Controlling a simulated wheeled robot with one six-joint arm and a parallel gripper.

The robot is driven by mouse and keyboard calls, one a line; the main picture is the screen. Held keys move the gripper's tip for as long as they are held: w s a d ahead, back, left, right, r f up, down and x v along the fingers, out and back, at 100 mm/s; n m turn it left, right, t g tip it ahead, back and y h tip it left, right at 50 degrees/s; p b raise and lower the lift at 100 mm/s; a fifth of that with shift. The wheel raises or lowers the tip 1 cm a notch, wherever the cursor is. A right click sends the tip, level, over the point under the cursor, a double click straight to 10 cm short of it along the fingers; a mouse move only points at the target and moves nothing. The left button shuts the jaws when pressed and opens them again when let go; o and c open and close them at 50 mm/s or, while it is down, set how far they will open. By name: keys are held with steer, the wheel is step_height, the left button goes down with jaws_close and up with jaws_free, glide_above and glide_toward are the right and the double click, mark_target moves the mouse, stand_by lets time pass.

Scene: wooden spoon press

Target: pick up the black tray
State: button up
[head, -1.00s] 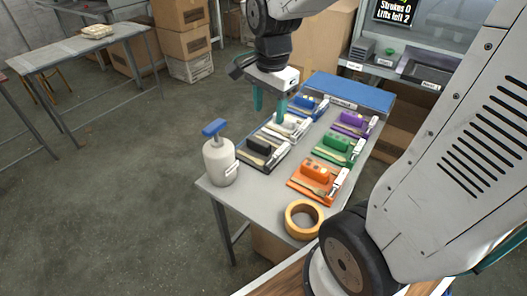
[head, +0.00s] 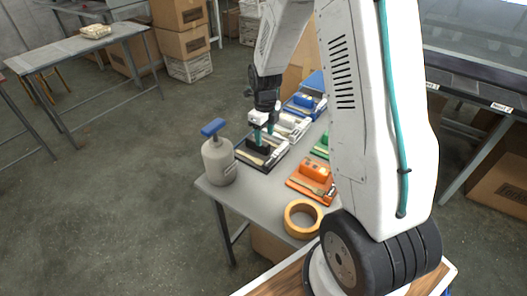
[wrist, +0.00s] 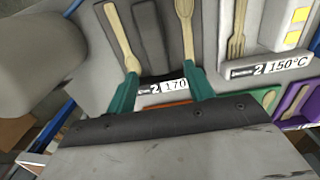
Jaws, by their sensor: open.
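The black tray (head: 247,160) lies on the grey table (head: 262,192), near its left edge. It holds a dark block and wooden utensils, and also shows in the wrist view (wrist: 226,42). My gripper (head: 264,137) is over this tray, its teal fingers pointing down. In the wrist view my open gripper (wrist: 160,90) has one finger on each side of a "2 170" label (wrist: 162,86), with the dark block (wrist: 149,38) just beyond. I cannot tell whether the fingers touch the tray. My arm hides part of the table's right side.
A pale bottle with a blue top (head: 219,160) stands close left of the black tray. A white tray (head: 293,125) lies just behind it, a blue tray (head: 304,104) farther back. An orange tray (head: 310,178) and a tape roll (head: 303,218) lie to the right and front.

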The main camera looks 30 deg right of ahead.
mark_target(261, 148)
steer(key=f, duration=0.4)
steer(key=shift+w+a+f, duration=0.2)
steer(key=shift+f, duration=0.15)
jaws_close()
steer(key=shift+r, duration=0.15)
